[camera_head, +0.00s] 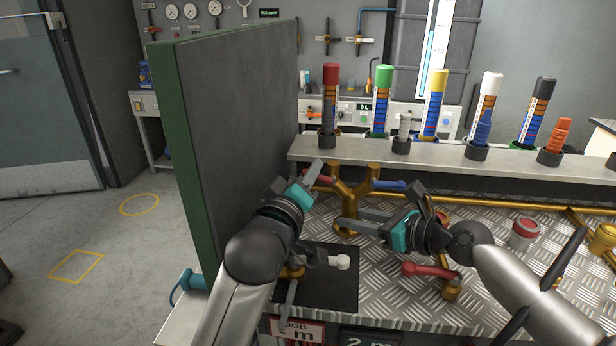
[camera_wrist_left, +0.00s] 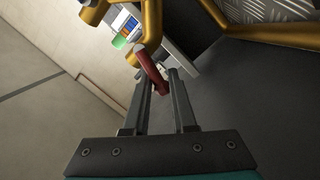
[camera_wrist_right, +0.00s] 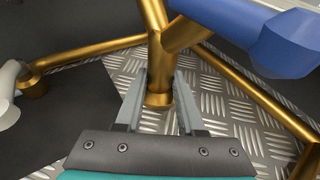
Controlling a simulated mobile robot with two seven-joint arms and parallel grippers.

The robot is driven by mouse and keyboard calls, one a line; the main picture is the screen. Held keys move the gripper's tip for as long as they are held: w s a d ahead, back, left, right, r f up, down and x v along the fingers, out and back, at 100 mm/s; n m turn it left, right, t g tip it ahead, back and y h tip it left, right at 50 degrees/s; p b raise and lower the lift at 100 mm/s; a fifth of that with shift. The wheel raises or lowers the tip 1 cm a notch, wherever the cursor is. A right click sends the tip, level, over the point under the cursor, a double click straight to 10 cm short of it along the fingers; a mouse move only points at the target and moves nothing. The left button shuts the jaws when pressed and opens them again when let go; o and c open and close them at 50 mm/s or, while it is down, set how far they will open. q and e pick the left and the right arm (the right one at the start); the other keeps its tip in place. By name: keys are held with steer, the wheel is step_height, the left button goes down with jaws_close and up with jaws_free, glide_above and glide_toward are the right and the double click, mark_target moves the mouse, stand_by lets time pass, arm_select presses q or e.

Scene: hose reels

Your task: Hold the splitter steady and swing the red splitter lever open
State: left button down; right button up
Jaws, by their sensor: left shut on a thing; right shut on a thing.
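The brass Y-shaped splitter (camera_head: 352,190) stands upright on the tread-plate bench. Its red lever (camera_head: 320,181) is on the left branch and its blue lever (camera_head: 390,185) on the right branch. My left gripper (camera_head: 313,180) is shut on the red lever; the lever shows between its fingers in the left wrist view (camera_wrist_left: 153,72). My right gripper (camera_head: 352,221) is shut on the splitter's lower stem, which shows between its fingers in the right wrist view (camera_wrist_right: 158,98). The blue lever is large at upper right there (camera_wrist_right: 290,42). My left fingers partly hide the red lever in the head view.
A tall green-edged panel (camera_head: 225,130) stands just left of my left arm. A shelf (camera_head: 430,165) with several colour-capped tubes runs behind the splitter. Another red-handled valve (camera_head: 430,270) and a red button (camera_head: 525,230) are at the right. A black mat (camera_head: 335,290) lies in front.

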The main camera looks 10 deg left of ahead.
mark_target(325, 177)
arm_select(q)
steer(key=m, duration=0.1)
steer(key=r+m, duration=0.1)
steer(key=m, duration=0.1)
steer(key=shift+d+r+g, duration=0.1)
steer(key=shift+d+g, duration=0.2)
steer(key=shift+d, duration=0.05)
steer(key=m, duration=0.1)
steer(key=d+r+m+y, duration=0.1)
steer(key=m, duration=0.1)
steer(key=shift+m, duration=0.3)
steer(key=m, duration=0.1)
steer(key=d+r+m+y, duration=0.1)
steer(key=m, duration=0.1)
steer(key=shift+d, duration=0.1)
steer(key=shift+d+r+m+g+y, duration=0.2)
steer(key=shift+d+m, duration=0.25)
steer(key=shift+m, duration=0.65)
steer(key=shift+d+r+m+g+y, duration=0.15)
steer(key=shift+d+m, duration=0.3)
steer(key=shift+m, duration=0.65)
steer(key=shift+f, duration=0.1)
arm_select(e)
steer(key=shift+f, duration=0.1)
arm_select(q)
steer(key=c, duration=0.8)
jaws_free()
steer(key=shift+f, duration=0.1)
steer(key=shift+o, duration=0.2)
steer(key=shift+s, duration=0.1)
